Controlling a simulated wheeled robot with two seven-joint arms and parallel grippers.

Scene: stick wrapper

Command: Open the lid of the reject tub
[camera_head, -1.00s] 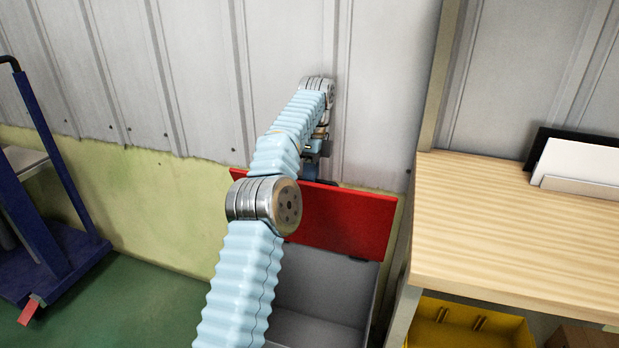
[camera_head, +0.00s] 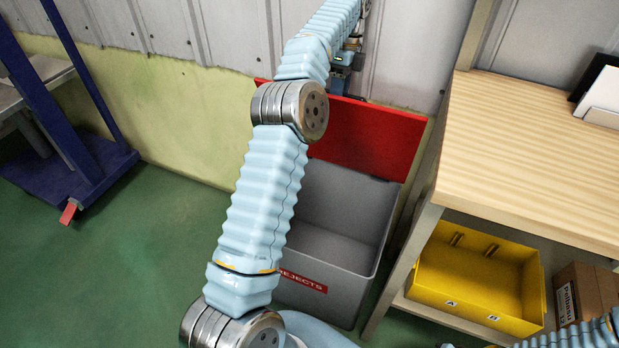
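The grey reject tub (camera_head: 345,215) stands on the floor with a red REJECTS label (camera_head: 303,281) on its front. Its red lid (camera_head: 375,138) is raised and stands up at the tub's back edge, near the wall, so the inside shows and looks empty where visible. My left arm reaches over the tub and hides its left part. My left gripper (camera_head: 346,78) is at the lid's top edge, partly hidden behind it; whether its fingers are open or shut does not show. Part of my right arm shows at the bottom right corner; its gripper is not visible.
A wooden bench (camera_head: 540,150) stands right of the tub, with a yellow bin (camera_head: 475,280) and a cardboard box (camera_head: 585,295) on its lower shelf. A blue trolley (camera_head: 75,170) is at the left. Green floor between trolley and tub is clear.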

